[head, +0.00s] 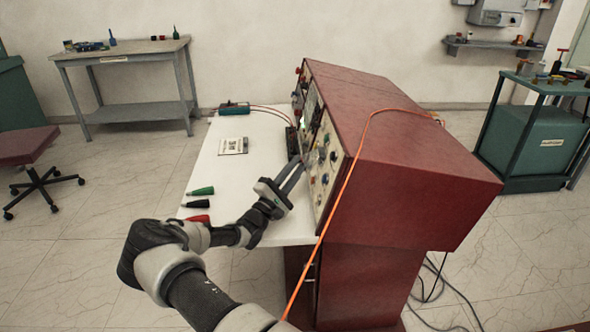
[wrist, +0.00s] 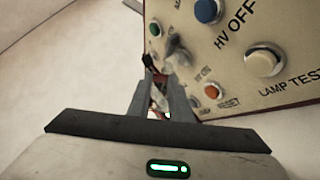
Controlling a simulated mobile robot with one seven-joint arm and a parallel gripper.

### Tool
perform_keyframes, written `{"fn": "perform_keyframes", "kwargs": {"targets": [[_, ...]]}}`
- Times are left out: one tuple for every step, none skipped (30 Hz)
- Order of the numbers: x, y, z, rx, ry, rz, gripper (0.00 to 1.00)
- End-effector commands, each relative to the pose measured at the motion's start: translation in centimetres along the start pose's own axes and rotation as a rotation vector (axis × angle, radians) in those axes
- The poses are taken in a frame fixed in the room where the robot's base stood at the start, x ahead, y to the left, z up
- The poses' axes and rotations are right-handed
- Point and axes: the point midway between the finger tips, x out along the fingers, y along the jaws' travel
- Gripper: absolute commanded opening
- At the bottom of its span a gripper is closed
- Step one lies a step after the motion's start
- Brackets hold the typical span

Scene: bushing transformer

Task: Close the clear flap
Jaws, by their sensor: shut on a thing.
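My gripper (wrist: 160,98) reaches to the lower part of the control panel (wrist: 235,40) on the red cabinet. Its fingers are shut on a small, blurry piece at the panel, which looks like the clear flap (wrist: 177,52). The flap stands out from the panel, and its exact angle is hard to tell. In the head view my gripper (head: 299,163) is at the panel's front face, and the flap is too small to make out there.
The red cabinet (head: 400,150) stands on the right, with an orange cable (head: 347,180) over it. The white tabletop (head: 225,175) holds a paper sheet (head: 233,146), a green device (head: 234,108) and coloured probes (head: 200,191). Buttons such as HV OFF (wrist: 207,10) sit close to my fingers.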

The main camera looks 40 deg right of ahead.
Motion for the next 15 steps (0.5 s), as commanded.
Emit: {"fn": "perform_keyframes", "kwargs": {"targets": [[0.0,-0.03,-0.02,-0.002,0.0,0.002,0.0],[0.0,-0.03,-0.01,-0.003,0.0,0.003,0.0],[0.01,-0.02,0.0,-0.003,0.0,0.003,0.0],[0.02,-0.02,0.0,-0.003,0.0,0.003,0.0],[0.02,-0.01,0.0,-0.003,0.0,0.003,0.0],[0.02,-0.01,0.01,-0.003,0.0,0.003,0.0],[0.02,-0.01,0.01,-0.003,0.0,0.003,0.0],[0.02,-0.01,0.01,-0.003,0.0,0.003,0.0],[0.03,-0.01,0.01,-0.003,0.0,0.003,0.0],[0.03,-0.01,0.01,-0.003,0.0,0.003,0.0],[0.03,-0.01,0.01,-0.003,0.0,0.003,0.0],[0.03,-0.01,0.02,-0.003,0.0,0.003,0.24],[0.03,-0.01,0.02,-0.003,0.0,0.003,0.29],[0.03,-0.01,0.02,-0.002,0.0,0.003,0.34],[0.03,-0.01,0.02,-0.002,0.0,0.003,0.38]]}}
